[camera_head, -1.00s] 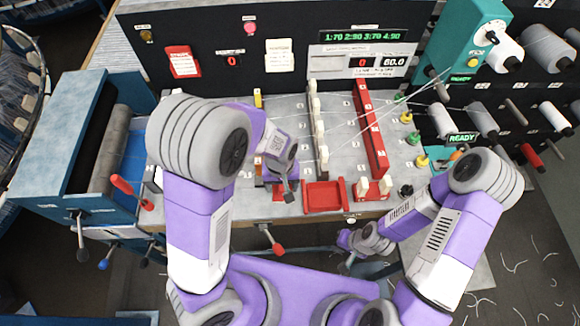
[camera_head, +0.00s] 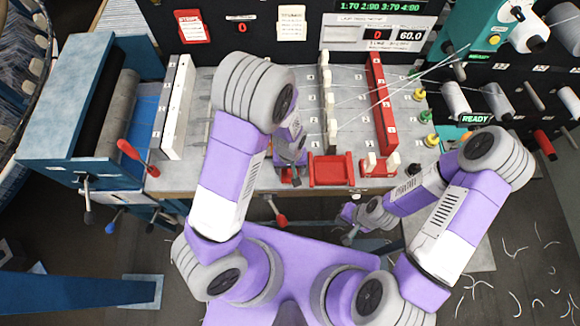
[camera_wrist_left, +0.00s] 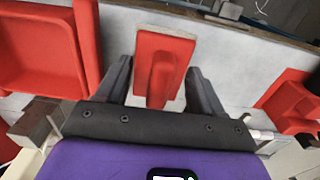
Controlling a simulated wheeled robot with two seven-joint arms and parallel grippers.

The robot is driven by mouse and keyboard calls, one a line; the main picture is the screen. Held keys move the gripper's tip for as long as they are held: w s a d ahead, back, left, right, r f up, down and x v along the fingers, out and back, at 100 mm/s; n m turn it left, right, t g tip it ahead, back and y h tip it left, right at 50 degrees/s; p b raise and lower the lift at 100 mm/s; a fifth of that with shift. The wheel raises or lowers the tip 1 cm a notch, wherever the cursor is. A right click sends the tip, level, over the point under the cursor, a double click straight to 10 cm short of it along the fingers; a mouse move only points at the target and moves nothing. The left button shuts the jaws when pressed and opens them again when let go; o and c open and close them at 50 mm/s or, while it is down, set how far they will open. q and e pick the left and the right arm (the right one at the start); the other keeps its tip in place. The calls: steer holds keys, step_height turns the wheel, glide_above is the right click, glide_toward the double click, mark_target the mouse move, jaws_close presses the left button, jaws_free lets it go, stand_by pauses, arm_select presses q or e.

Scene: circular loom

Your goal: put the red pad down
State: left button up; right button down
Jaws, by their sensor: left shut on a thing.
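The red pad (camera_wrist_left: 172,50) is a flat red plate with a raised red grip and a pale edge. In the left wrist view its grip stands between the two dark fingers of my left gripper (camera_wrist_left: 160,92), which is shut on it. In the head view my left gripper (camera_head: 292,174) is low over the front of the grey table (camera_head: 225,178), just left of the red tray, and mostly hides the pad. I cannot tell whether the pad touches the table. My right gripper (camera_head: 348,236) is in front of the table edge, its jaws too small to read.
The open red tray (camera_head: 332,170) is close beside the pad and also shows in the left wrist view (camera_wrist_left: 35,55). A red rail (camera_head: 382,105) and a post row (camera_head: 328,105) with pale threads stand behind. A white rack (camera_head: 176,110) stands left.

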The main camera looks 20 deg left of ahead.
arm_select(q)
steer(key=shift+f, duration=0.1)
steer(key=o, duration=0.7)
steer(key=shift+c, duration=0.2)
steer(key=shift+r, duration=0.3)
step_height(320, 180, up, 12)
steer(key=p, duration=0.1)
